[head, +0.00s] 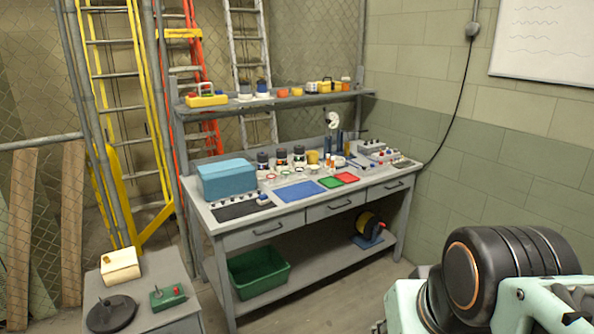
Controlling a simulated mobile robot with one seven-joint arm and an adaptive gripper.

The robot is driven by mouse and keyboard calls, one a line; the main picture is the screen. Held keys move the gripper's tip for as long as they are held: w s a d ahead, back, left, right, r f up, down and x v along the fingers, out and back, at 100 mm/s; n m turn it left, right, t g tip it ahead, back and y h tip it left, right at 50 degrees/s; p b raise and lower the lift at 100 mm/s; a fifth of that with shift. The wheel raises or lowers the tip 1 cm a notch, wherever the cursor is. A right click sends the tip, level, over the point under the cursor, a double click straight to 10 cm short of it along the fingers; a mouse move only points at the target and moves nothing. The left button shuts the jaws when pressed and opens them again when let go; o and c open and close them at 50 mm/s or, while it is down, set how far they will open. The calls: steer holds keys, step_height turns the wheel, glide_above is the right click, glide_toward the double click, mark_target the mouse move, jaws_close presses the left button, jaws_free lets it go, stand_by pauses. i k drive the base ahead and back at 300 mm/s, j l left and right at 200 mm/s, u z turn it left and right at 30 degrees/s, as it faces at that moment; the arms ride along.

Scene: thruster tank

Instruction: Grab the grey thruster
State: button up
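I cannot make out a thing that is clearly the grey thruster. A dark grey round disc with a short upright rod (112,314) lies on the small grey table (180,322) at the lower left. A light grey boxy item (372,149) stands at the back right of the workbench, too small to make out. Part of my arm fills the lower right corner, with a black joint and pale green links. My gripper is not in view.
The grey workbench (289,221) carries a blue box (227,181), coloured mats and several jars. A green bin (258,272) sits on its lower shelf. A cream box (120,266) and a green control box (167,297) share the small table. Ladders stand behind.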

mark_target(244, 85)
steer(key=i+l+u, duration=0.1)
steer(key=i+u, duration=0.4)
steer(key=i, duration=0.6)
steer(key=i+l+u, duration=0.1)
steer(key=i, duration=0.45)
steer(key=i+l, duration=0.15)
steer(key=i, duration=0.25)
steer(key=l+z, duration=0.05)
